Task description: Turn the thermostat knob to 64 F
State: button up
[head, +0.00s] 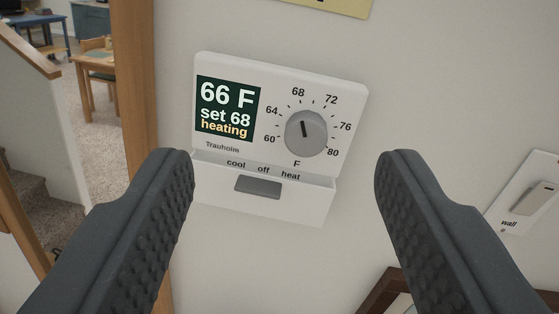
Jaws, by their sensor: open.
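The white thermostat (281,133) is on the wall, slightly tilted in the picture. Its dark display (226,108) reads 66 F, set 68, heating. The round grey knob (306,132) is to the right of the display. Its dark pointer mark points up and slightly left, toward 68 on the dial, which is marked 60 to 80. A grey slider (258,187) sits below the words cool, off and heat, nearest off in the picture. My gripper (284,165) is open and empty, with one finger at each side of the thermostat's lower part. Neither finger covers the knob.
A white wall switch (531,195) labelled wall is at the right. A dark frame (385,292) shows at the bottom and a yellow sign (330,6) at the top. A wooden door post (139,80) and stairs (35,200) are at the left.

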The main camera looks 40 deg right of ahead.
notch_tip(320, 180, down, 4)
jog(key=m+g+h+p, duration=0.1)
jog(key=m+p, duration=0.1)
send_near(307, 142)
jog(key=x, duration=0.4)
jog(key=p+x, duration=0.2)
jog(key=x, duration=0.2)
jog(key=shift+w+d, duration=0.1)
jog(key=shift+d, duration=0.15)
jog(key=shift+w+p, duration=0.2)
jog(key=shift+p, duration=0.1)
